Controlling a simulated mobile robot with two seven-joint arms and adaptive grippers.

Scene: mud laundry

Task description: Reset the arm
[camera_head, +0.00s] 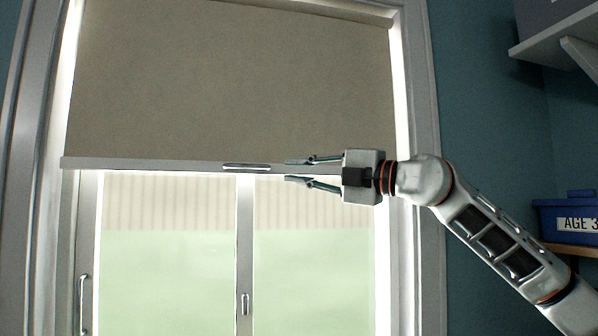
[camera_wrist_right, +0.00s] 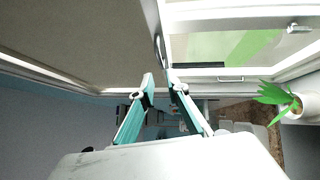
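My right gripper (camera_head: 289,170) reaches in from the right in the head view, in front of the lower edge of a beige roller blind (camera_head: 230,80). Its two fingers are apart, one at the height of the bottom bar's (camera_head: 130,164) upper edge and one just below the bar. A small handle (camera_head: 246,167) on the bar lies just left of the fingertips, apart from them in the picture. In the right wrist view the fingers (camera_wrist_right: 160,77) show a gap with nothing clearly held between them. My left gripper is not in view.
The blind covers the upper part of a glass door (camera_head: 180,260) with a pale frame. A blue bin (camera_head: 568,220) stands on a shelf at right, below a grey wall shelf (camera_head: 560,38). A potted plant (camera_wrist_right: 275,94) shows at right in the wrist view.

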